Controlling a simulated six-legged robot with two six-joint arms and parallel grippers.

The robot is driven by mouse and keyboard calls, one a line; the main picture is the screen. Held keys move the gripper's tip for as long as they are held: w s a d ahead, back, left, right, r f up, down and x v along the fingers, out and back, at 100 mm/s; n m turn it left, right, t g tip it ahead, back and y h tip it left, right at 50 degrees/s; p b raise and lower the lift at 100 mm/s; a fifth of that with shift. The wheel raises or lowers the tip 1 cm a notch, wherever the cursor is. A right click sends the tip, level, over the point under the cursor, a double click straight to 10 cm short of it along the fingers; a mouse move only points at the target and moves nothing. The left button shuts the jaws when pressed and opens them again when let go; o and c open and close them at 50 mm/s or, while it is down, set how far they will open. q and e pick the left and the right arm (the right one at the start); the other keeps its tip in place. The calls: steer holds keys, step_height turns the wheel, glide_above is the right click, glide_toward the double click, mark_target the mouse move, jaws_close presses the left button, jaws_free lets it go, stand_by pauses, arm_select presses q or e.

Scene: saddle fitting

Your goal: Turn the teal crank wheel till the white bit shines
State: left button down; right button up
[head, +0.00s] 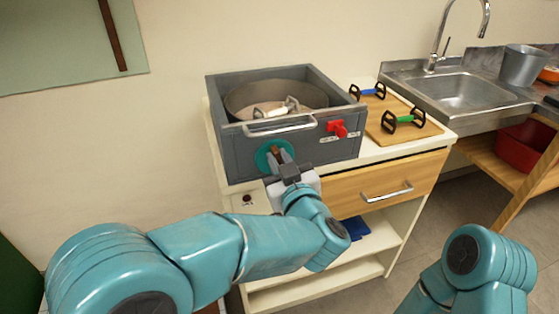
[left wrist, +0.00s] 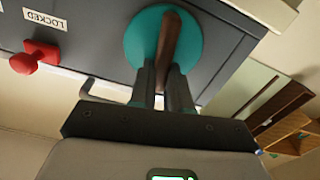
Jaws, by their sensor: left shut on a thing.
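The teal crank wheel (head: 262,158) is on the front of a grey box, with a brown handle bar across it. My left gripper (head: 281,157) is at the wheel, shut on the brown handle. In the left wrist view its fingers (left wrist: 163,82) stand on either side of the handle (left wrist: 169,38), in front of the teal disc (left wrist: 140,40). The white bit (head: 276,111), with black end pieces, lies in the round drum (head: 300,88) inside the open-topped box; I cannot tell whether it shines. My right arm shows at the lower right, its gripper out of view.
A red knob (head: 338,128) sits right of the wheel; a label reading LOCKED (left wrist: 45,20) is beside it. A metal bar handle (head: 280,126) crosses the box front. A wooden board (head: 400,106) holds blue and green bits. A drawer (head: 385,180) is below.

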arm_select(q)
steer(key=shift+s+a+f+n+b, duration=0.1)
steer(key=shift+a+f+n+b, duration=0.25)
steer(key=shift+n+b, duration=2.8)
steer(key=shift+s+a+f+n+b, duration=0.15)
steer(key=shift+f+n+b, duration=0.4)
steer(key=shift+n+b, duration=2.6)
steer(key=shift+a+f+n+b, duration=0.25)
steer(key=shift+f+n+b, duration=0.2)
steer(key=shift+n+b, duration=2.7)
steer(key=shift+n+p, duration=0.3)
steer(key=shift+n, duration=0.25)
steer(key=c, duration=1.1)
jaws_free()
